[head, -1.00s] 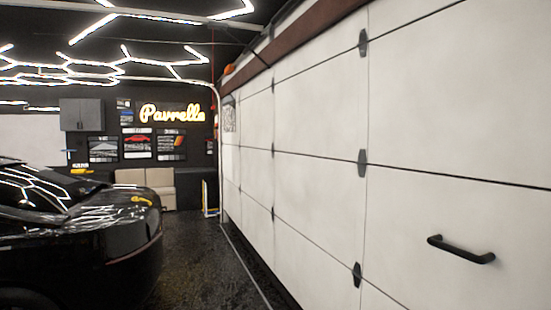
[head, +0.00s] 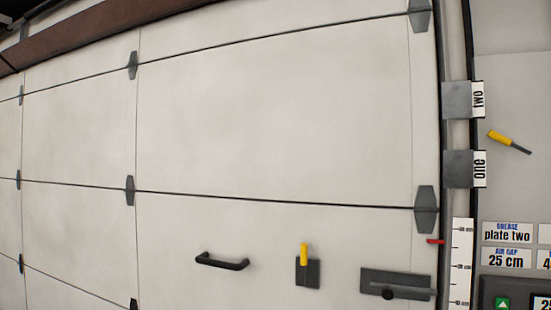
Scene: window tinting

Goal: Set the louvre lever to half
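No label in view names a louvre lever. A lever with a yellow grip (head: 304,255) stands upright on a small dark plate (head: 308,274) low on the white door. A second yellow-gripped lever (head: 501,138) with a dark shaft is on the grey wall at the right, tilted down to the right. I cannot tell which of them is the louvre lever. My gripper is not in view.
The white panelled door (head: 275,120) fills most of the view. It has a black pull handle (head: 222,262) and a dark latch plate (head: 405,281). At the right are grey blocks marked two (head: 457,100) and one (head: 457,168), a white scale (head: 461,265) and a red pointer (head: 436,241).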

